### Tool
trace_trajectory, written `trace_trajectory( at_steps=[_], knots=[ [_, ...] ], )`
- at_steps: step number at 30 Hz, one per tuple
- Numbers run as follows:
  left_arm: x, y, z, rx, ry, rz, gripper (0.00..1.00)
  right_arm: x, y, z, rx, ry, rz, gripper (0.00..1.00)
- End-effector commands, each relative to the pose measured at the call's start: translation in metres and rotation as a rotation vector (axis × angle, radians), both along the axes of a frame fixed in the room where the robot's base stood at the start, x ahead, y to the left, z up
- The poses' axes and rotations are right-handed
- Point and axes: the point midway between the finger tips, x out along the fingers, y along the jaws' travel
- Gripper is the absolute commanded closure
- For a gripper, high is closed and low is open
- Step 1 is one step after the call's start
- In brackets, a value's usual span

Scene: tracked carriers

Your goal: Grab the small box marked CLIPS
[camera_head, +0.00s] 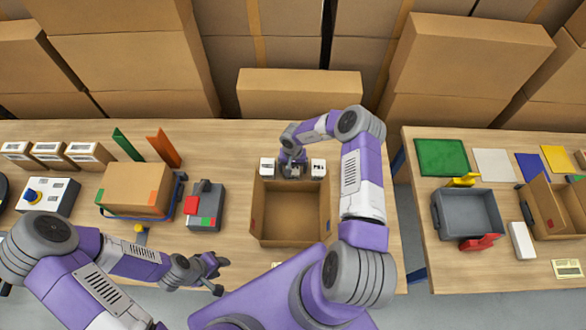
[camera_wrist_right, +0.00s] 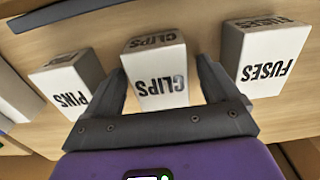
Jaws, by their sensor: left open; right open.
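The white box marked CLIPS (camera_wrist_right: 156,75) stands on the table in the right wrist view, between the fingers of my open right gripper (camera_wrist_right: 162,82). The finger on the left is close to its side; I cannot tell whether they touch. In the head view my right gripper (camera_head: 292,168) hides most of this box. A box marked PINS (camera_wrist_right: 68,87) stands to the left in the wrist view, and a box marked FUSES (camera_wrist_right: 258,60) to the right. My left gripper (camera_head: 217,275) is open and empty, low over the table's front.
An open cardboard carton (camera_head: 290,243) stands just in front of the small boxes. A grey device (camera_head: 205,206) and a carton on a blue carrier (camera_head: 135,188) stand left. A second table with a grey tray (camera_head: 468,213) is at right, across a gap.

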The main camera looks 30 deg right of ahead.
Motion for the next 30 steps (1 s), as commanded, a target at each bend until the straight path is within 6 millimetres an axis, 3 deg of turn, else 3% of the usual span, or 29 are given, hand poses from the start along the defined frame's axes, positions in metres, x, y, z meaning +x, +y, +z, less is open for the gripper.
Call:
trace_trajectory(
  at_steps=[9,21,30],
  knots=[
    [0.0,0.0,0.0002,0.0,0.0,0.0,0.57,0.0002,-0.0003,-0.0067,-0.001,-0.002,0.0,0.13],
    [0.0,0.0,0.0002,0.0,0.0,0.0,0.57,0.0003,-0.0003,-0.0063,-0.001,-0.002,0.0,0.72],
    [0.0001,0.0,0.0002,0.0,0.0,0.0,0.57,0.0004,-0.0003,-0.0036,-0.001,-0.002,0.0,0.72]
  ],
)
